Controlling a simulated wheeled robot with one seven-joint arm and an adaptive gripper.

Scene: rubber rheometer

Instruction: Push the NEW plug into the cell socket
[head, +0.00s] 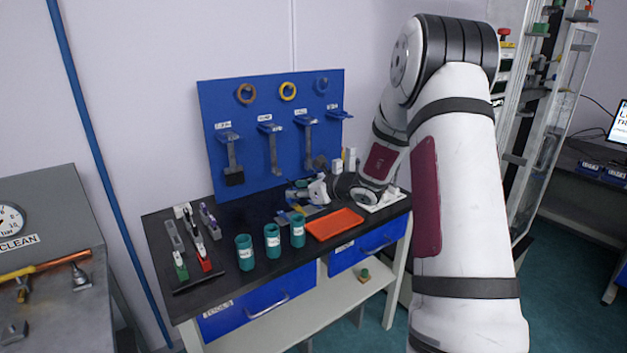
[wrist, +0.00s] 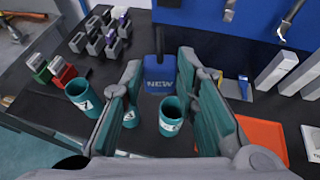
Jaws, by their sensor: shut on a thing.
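The NEW plug (wrist: 159,84) is a blue block with the word NEW on its face and a dark stem at its far end. It sits between the fingertips of my gripper (wrist: 161,68) in the wrist view, and my gripper is shut on it. In the head view my gripper (head: 303,191) is over the back middle of the dark bench, in front of the blue tool board; the plug is too small there to make out. I cannot pick out the cell socket in either view.
Several teal cups (head: 272,241) stand along the bench front, beside an orange tray (head: 334,224). A rack of small clamp-like parts (head: 192,245) is at the left. The blue board (head: 272,130) with hanging tools rises behind. White blocks (wrist: 275,70) stand at the right in the wrist view.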

